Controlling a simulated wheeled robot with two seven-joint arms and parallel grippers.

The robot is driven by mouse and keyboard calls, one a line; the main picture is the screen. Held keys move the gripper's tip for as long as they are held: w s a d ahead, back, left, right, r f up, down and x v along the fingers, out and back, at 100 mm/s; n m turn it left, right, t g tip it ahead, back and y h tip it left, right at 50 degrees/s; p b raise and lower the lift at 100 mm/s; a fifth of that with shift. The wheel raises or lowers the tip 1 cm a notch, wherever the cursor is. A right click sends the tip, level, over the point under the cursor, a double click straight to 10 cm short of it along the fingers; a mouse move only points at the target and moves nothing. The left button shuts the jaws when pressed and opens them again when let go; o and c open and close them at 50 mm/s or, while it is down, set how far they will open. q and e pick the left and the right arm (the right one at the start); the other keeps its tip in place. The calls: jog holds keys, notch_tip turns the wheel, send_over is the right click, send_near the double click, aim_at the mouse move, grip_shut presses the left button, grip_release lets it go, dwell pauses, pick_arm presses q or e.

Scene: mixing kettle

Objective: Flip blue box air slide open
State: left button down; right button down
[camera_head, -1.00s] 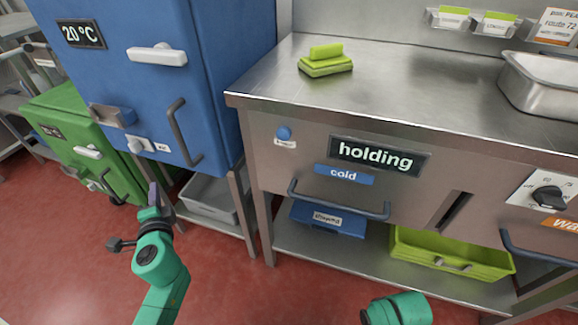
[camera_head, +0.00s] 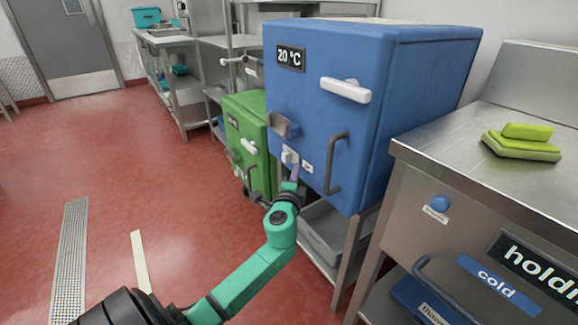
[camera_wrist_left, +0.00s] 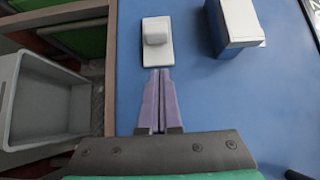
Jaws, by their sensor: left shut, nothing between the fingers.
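The blue box (camera_head: 375,115) with a "20 °C" display stands on a metal stand. Low on its front is a small white slide with a knob (camera_head: 289,155), with a small label (camera_head: 307,168) beside it. In the left wrist view the white plate and its knob (camera_wrist_left: 157,40) lie straight ahead of my fingertips. My left gripper (camera_head: 294,175) is shut and empty, its purple fingers (camera_wrist_left: 158,75) together at the plate's near edge. I cannot tell whether they touch it. My right gripper is not in view.
A grey bracket (camera_head: 283,126) sticks out above the slide; a dark handle (camera_head: 336,163) is to its right. A green box (camera_head: 245,135) stands behind on the left. A steel counter (camera_head: 470,155) is at right. Red floor at left is open.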

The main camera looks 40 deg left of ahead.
aim_at(283, 150)
pick_arm(q)
jog(key=shift+w+a, duration=0.3)
jog(key=shift+a, duration=0.4)
jog(key=shift+w+a, duration=0.25)
jog(key=shift+a, duration=0.4)
jog(key=shift+w+a, duration=0.3)
jog(key=shift+a, duration=0.4)
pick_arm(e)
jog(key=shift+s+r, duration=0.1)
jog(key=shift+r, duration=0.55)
pick_arm(q)
jog(key=shift+a, duration=0.1)
